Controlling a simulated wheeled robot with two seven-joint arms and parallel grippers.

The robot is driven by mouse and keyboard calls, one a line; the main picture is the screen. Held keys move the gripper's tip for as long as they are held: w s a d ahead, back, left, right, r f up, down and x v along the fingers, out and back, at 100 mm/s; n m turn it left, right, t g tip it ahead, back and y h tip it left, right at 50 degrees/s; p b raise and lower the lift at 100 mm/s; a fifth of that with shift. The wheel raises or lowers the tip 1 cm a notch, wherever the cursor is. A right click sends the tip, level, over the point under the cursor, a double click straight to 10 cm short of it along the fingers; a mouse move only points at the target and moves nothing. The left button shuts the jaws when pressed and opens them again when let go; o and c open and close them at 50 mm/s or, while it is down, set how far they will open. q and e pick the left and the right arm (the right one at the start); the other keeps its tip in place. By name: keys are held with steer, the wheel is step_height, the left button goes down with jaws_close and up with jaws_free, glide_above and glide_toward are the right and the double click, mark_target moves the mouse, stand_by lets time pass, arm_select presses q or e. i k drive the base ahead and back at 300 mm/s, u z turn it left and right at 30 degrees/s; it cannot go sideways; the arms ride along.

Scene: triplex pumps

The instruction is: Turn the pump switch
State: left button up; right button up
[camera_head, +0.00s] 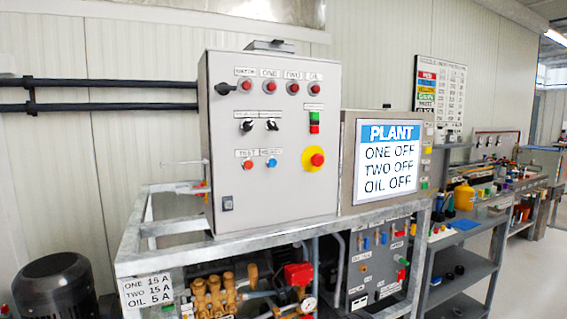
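A grey control cabinet (230,180) stands on a metal frame in the middle of the head view. A black rotary handle (224,89) sits at its upper left, beside a row of red lamps (270,87). Two small black rotary switches, a left one (247,126) and a right one (271,125), sit below the lamps. Their labels are too small to read surely. A screen (389,160) to the right reads PLANT, ONE OFF, TWO OFF, OIL OFF. Neither of my grippers shows in the view.
A red emergency button on yellow (313,159) and a green and red button pair (314,122) are on the cabinet's right side. The metal frame (160,262) holds brass pump parts (214,296) below. A dark motor (55,288) stands at lower left; shelves (465,262) stand right.

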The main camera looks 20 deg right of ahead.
mark_target(247, 126)
steer(key=k, duration=0.5)
steer(key=z, duration=1.8)
steer(key=i, duration=0.95)
steer(key=u, duration=1.8)
